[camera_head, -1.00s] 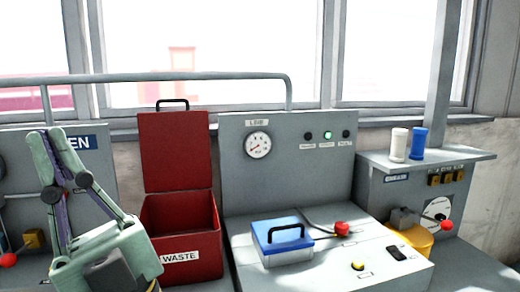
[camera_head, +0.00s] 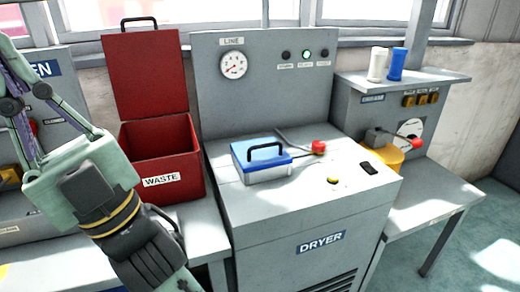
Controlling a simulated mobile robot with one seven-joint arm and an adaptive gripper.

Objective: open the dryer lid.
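The dryer (camera_head: 300,220) is a grey cabinet with a DRYER label on its front. A blue lid (camera_head: 262,154) with a black handle (camera_head: 265,150) lies flat and closed on a small pale box on the dryer's top. My gripper (camera_head: 18,75) is at the left edge of the head view, pointing up, well to the left of the lid and apart from it. Its fingertips are cut off by the frame edge, so how far apart they are is hidden.
A red WASTE bin (camera_head: 160,182) with its lid raised stands between my arm and the dryer. A lever with a red knob (camera_head: 319,147) is just right of the blue lid. White and blue spools (camera_head: 396,64) stand on the right shelf.

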